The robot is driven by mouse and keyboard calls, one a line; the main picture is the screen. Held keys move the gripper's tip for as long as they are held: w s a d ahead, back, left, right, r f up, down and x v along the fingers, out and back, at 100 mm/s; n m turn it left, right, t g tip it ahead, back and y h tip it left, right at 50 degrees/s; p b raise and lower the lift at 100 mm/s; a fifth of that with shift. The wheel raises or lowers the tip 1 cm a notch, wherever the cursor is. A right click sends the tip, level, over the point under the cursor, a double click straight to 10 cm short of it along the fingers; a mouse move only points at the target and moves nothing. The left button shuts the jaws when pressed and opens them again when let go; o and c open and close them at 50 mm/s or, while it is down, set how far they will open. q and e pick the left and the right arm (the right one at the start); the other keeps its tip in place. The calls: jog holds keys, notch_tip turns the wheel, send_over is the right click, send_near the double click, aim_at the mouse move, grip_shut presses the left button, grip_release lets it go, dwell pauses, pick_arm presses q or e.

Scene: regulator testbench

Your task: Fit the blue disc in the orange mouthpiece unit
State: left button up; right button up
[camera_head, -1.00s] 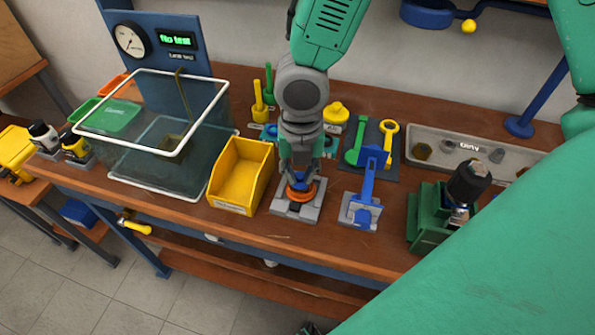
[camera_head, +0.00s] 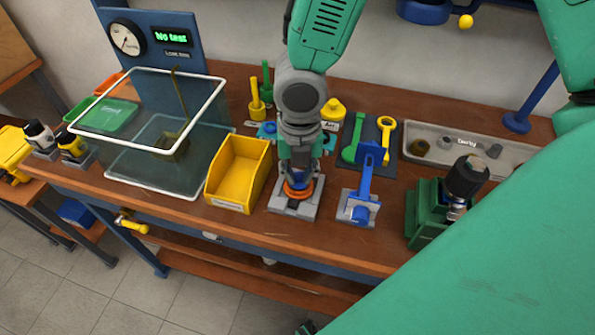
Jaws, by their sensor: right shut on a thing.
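The orange mouthpiece unit (camera_head: 297,192) sits on a grey fixture (camera_head: 304,209) near the bench's front edge. My right gripper (camera_head: 296,178) points down from above, directly over the orange unit. It is shut on the blue disc (camera_head: 290,180), of which only a small blue part shows between the fingers and the orange ring. The fingers hide most of the disc, so I cannot tell whether it is seated. My left gripper is not in view.
A yellow bin (camera_head: 236,187) stands close left of the fixture, and a blue lever tool (camera_head: 365,185) stands close right. A glass tank (camera_head: 150,140) is at the left. A green press (camera_head: 424,212) and a grey tray (camera_head: 415,160) are at the right.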

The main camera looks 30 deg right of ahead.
jog(key=shift+f, duration=0.35)
dwell(0.3)
jog(key=o, duration=1.3)
jog(key=shift+o, duration=0.2)
jog(key=shift+r, duration=0.15)
jog(key=shift+r+p, duration=3.95)
jog(key=shift+p, duration=0.55)
jog(key=shift+f, duration=0.15)
